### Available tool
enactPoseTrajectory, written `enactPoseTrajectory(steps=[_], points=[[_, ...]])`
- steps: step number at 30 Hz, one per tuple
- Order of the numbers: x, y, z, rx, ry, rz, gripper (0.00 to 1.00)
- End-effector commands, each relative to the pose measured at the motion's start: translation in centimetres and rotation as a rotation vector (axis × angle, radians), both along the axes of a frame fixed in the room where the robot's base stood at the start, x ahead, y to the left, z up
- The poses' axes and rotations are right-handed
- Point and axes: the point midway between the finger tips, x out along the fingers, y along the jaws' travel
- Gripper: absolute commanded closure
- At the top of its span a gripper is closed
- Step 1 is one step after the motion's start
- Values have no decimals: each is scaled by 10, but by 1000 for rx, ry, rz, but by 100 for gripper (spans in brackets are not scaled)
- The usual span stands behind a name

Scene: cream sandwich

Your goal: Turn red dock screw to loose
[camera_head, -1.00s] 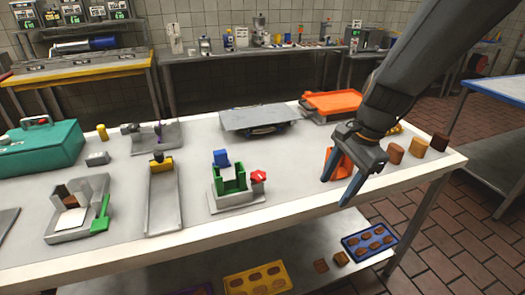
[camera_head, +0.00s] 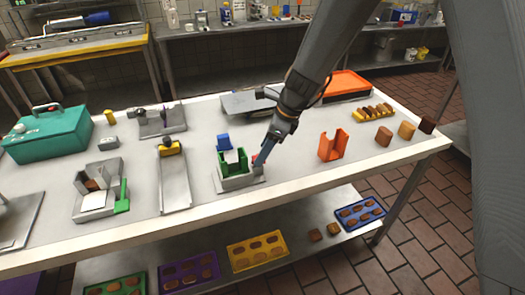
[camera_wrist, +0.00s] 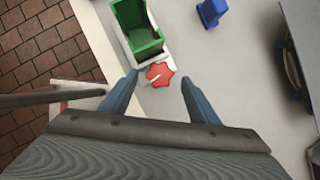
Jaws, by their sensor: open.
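The red dock screw (camera_wrist: 159,75) is a lobed red knob on the side of the green dock (camera_wrist: 142,36). In the wrist view it lies between and just beyond my two blue fingertips, with a small pale line on its face. In the head view the screw (camera_head: 256,158) is mostly hidden behind my fingers. My gripper (camera_head: 262,160) is open at the right side of the green dock (camera_head: 238,168); it also shows in the wrist view (camera_wrist: 168,80). Whether the fingers touch the screw cannot be told. The dock sits on a grey base (camera_head: 226,185).
A blue block (camera_head: 223,141) stands behind the dock; it also shows in the wrist view (camera_wrist: 212,12). An orange holder (camera_head: 333,147) stands to the right. A grey track with a yellow block (camera_head: 171,148) lies to the left. The table's front edge is close to the dock.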

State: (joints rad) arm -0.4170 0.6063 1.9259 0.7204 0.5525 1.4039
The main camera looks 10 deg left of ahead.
Motion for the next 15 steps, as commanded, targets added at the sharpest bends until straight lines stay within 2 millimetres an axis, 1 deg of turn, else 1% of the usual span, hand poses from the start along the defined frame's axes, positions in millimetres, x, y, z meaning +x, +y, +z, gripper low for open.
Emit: enactPoseTrajectory(steps=[3, 6, 14, 15], points=[[0, 4, -10, 0, 1, -1, 45], [0, 6, -13, 0, 0, 1, 45], [0, 6, -15, 0, -1, 1, 45], [0, 6, -15, 0, -1, 1, 46]])
